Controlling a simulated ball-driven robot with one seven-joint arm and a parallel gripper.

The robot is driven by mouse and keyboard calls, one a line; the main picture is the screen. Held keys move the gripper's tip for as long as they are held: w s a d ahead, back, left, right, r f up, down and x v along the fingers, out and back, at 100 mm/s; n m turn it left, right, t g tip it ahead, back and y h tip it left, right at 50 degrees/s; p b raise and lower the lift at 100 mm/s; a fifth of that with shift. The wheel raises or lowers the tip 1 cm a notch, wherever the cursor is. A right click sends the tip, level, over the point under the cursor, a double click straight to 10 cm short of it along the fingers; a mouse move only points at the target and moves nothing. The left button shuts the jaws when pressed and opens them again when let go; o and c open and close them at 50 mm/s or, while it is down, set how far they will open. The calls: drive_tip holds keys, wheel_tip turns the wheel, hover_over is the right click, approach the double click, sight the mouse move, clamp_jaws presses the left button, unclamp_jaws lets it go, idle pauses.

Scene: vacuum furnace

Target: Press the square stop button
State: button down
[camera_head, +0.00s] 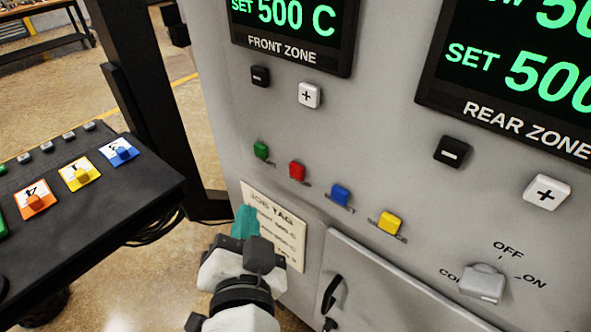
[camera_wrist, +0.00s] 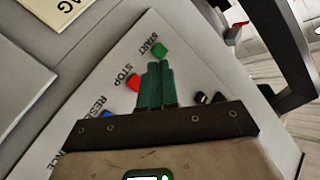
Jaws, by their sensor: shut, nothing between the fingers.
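The red square stop button (camera_head: 297,171) sits on the grey furnace panel, between the green button (camera_head: 261,150) and the blue button (camera_head: 340,194). In the wrist view the red button (camera_wrist: 133,83) lies beside the word STOP, partly behind my fingers' left side. My gripper (camera_head: 245,215) is shut and empty, with teal fingers, in front of the job tag and below and left of the red button. In the wrist view its tips (camera_wrist: 153,66) appear between the green start button (camera_wrist: 159,49) and the red one. I see no contact with either button.
A yellow button (camera_head: 390,223) ends the row. The job tag (camera_head: 283,243) is behind my gripper. A rotary switch (camera_head: 483,284) is at lower right, and plus and minus keys are above. A black console (camera_head: 110,190) with coloured knobs stands at left.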

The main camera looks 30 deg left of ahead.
sight(297, 171)
drive_tip(key=w+p, duration=0.2)
drive_tip(key=w, duration=0.6)
drive_tip(key=shift+d, duration=0.3)
idle(1.7)
drive_tip(key=shift+w, duration=0.35)
drive_tip(key=shift+w, duration=0.45)
idle(0.7)
drive_tip(key=shift+s, duration=0.9)
